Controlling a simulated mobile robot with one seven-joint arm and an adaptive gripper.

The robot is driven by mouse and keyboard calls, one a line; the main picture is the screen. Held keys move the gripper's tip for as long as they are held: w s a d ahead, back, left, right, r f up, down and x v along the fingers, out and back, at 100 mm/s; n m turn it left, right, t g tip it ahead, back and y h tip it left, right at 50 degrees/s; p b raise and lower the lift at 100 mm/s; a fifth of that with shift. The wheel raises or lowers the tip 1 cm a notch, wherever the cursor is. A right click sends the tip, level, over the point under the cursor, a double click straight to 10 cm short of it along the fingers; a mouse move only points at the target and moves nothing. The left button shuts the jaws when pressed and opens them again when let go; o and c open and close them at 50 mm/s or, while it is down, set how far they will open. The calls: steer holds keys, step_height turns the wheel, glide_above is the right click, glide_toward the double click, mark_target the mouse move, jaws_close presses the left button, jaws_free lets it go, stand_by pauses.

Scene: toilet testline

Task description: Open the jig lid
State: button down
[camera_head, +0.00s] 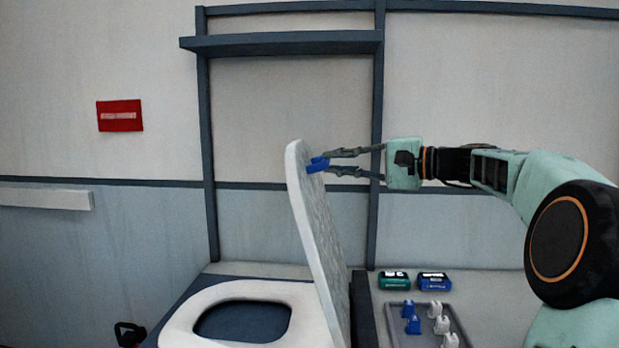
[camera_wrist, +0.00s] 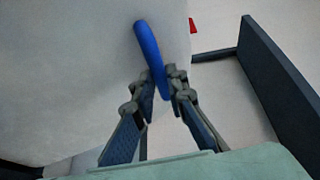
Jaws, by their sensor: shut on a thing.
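The jig lid (camera_head: 322,245) is a pale, speckled toilet lid that stands raised, close to upright and slightly tilted, above the white seat (camera_head: 180,325). A blue handle (camera_head: 317,165) sits near its upper edge. My gripper (camera_head: 330,162) reaches in from the right and is shut on the blue handle. In the wrist view the handle (camera_wrist: 150,55) runs up from between the fingertips (camera_wrist: 162,80), with the pale lid (camera_wrist: 70,70) behind it. The contact between the fingers and the handle is partly hidden.
A grey tray (camera_head: 395,330) with several white and blue parts is at the lower right. A green box (camera_head: 394,281) and a blue box (camera_head: 434,282) lie behind it. A dark frame with a shelf (camera_head: 280,43) stands at the back. A red sign (camera_head: 120,116) hangs on the wall.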

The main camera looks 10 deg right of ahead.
steer(key=shift+s+d+r+y, duration=0.1)
steer(key=shift+s+d+y, duration=0.05)
steer(key=shift+d, duration=0.3)
steer(key=shift+s+d+r+y, duration=0.1)
steer(key=shift+s+d+y, duration=0.05)
steer(key=shift+d, duration=0.25)
steer(key=c, duration=1.9)
jaws_free()
steer(key=shift+f, duration=0.1)
steer(key=shift+c, duration=0.2)
steer(key=v, duration=1.2)
